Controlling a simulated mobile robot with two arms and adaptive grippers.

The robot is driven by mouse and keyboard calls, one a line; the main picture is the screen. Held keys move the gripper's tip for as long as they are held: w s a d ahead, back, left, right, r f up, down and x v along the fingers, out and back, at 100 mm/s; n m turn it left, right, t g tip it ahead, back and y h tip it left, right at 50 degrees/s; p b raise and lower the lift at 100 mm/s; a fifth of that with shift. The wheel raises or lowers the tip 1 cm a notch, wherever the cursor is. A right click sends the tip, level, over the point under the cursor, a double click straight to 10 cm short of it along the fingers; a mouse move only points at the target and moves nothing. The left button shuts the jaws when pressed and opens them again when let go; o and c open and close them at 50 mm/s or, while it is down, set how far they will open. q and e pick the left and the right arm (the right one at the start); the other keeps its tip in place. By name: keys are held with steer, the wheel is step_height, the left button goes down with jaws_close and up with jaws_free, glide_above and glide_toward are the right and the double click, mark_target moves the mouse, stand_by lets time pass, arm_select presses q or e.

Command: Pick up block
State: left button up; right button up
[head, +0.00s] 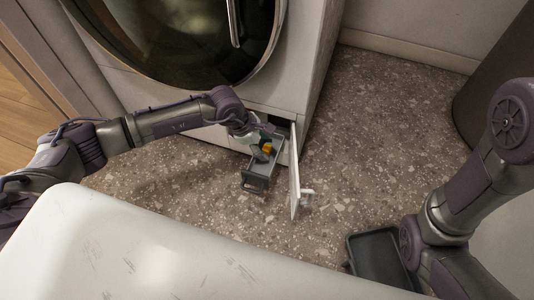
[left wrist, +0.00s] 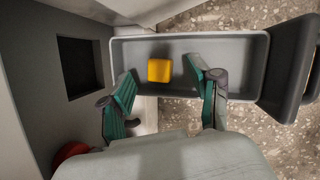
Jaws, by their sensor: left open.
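A small yellow block (head: 267,148) lies in the open grey drawer (head: 257,181) that sticks out from the bottom of the washer. In the left wrist view the block (left wrist: 160,70) rests inside the drawer (left wrist: 240,88), left of its middle. My left gripper (head: 262,149) reaches down at the drawer. In the left wrist view its two teal fingers (left wrist: 164,77) are spread, one to each side of the block, with nothing between them touching it clearly. My right gripper is not in view; only the right arm shows at the right edge.
The washer (head: 296,60) stands behind, with its small white flap (head: 295,172) open right of the drawer. A dark tray (head: 378,258) lies on the speckled floor at lower right. A dark opening (left wrist: 80,67) is left of the drawer.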

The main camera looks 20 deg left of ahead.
arm_select(q)
steer(key=shift+x, duration=0.8)
steer(key=shift+r, duration=0.1)
steer(key=c, duration=1)
steer(key=shift+o, duration=0.2)
steer(key=shift+r, duration=0.1)
